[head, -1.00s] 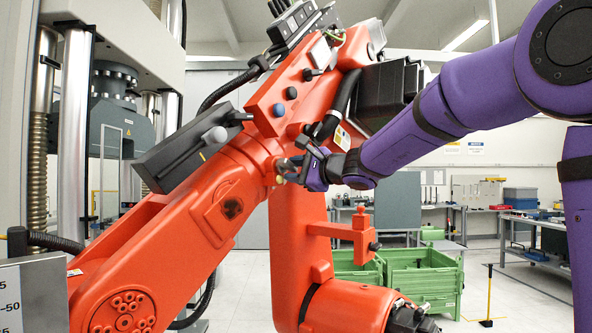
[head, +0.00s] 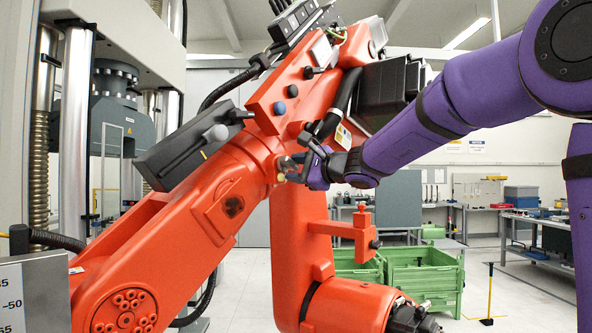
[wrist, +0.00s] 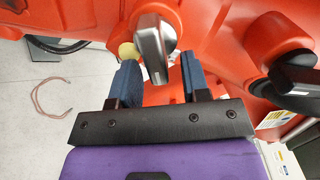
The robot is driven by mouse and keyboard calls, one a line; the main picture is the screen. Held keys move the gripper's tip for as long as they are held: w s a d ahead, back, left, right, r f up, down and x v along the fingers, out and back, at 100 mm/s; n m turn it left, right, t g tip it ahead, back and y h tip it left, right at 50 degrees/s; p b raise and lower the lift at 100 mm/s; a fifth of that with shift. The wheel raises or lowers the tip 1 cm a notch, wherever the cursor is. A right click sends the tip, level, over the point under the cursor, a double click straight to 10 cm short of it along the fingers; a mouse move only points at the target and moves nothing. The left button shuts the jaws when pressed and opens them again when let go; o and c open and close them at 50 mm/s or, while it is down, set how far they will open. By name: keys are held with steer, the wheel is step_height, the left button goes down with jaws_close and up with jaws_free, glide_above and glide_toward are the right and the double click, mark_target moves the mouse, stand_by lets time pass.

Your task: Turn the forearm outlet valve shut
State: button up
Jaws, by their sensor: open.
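The valve's grey lever handle (wrist: 152,42) shows in the wrist view against the orange forearm (wrist: 205,22), with a pale yellow round part (wrist: 128,51) beside it. My gripper (wrist: 159,64) is open, its two blue fingers pointing at the forearm. The lever's near end appears between the fingers, closer to the left one, with a gap on the right. I cannot tell whether the left finger touches it. In the head view my gripper (head: 298,168) is at the side of the orange forearm (head: 245,180), largely covering the valve.
A black handle (wrist: 292,74) stands out from the orange body right of my gripper in the wrist view. A dark box (head: 195,145) with a grey knob and several buttons sit along the orange arm. Green crates (head: 425,275) stand on the floor behind.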

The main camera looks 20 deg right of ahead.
steer(key=v, duration=1)
steer(key=shift+s, duration=0.2)
steer(key=shift+d, duration=0.15)
steer(key=s+a+f+n+g+h, duration=0.1)
steer(key=s+a+f+n+g, duration=0.2)
steer(key=s+f+n, duration=0.3)
steer(key=s+a+f+n+g+h, duration=0.1)
steer(key=s+a+f+n+g, duration=0.25)
steer(key=s, duration=0.55)
steer(key=s+d+f+n+g+h, duration=0.1)
steer(key=s+d+f+n+h, duration=0.2)
steer(key=s+f, duration=0.3)
steer(key=s+d+f+n+g+h, duration=0.2)
steer(key=s+f, duration=0.4)
steer(key=s, duration=0.3)
steer(key=d+n+h, duration=0.1)
steer(key=n+h, duration=0.1)
steer(key=shift+f+h, duration=0.25)
steer(key=shift+h, duration=0.05)
steer(key=shift+d+g, duration=0.1)
steer(key=shift+g, duration=0.15)
